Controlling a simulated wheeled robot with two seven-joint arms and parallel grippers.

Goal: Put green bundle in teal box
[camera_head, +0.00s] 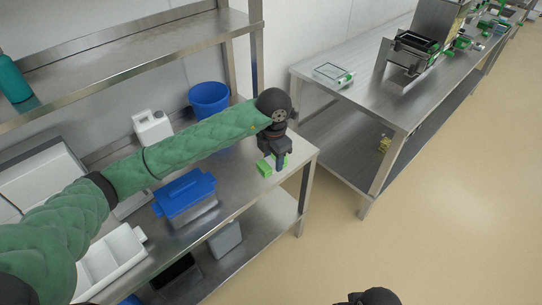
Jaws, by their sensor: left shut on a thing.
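My left gripper (277,162) is over the right end of the near steel table, pointing down. It is shut on the green bundle (264,168), a small bright green thing whose pieces show on both sides of the fingers. The bundle is at or just above the tabletop; I cannot tell whether it touches. I cannot make out a teal box in this view. My right gripper is not in view; only a dark rounded part shows at the bottom edge.
A blue-lidded box (185,194), a white jug (152,128) and a blue bucket (209,100) stand on the near table (240,195). A white divided tray (112,262) is at the lower left. A teal bottle (13,79) stands on the upper shelf. Open floor separates another steel table (375,100).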

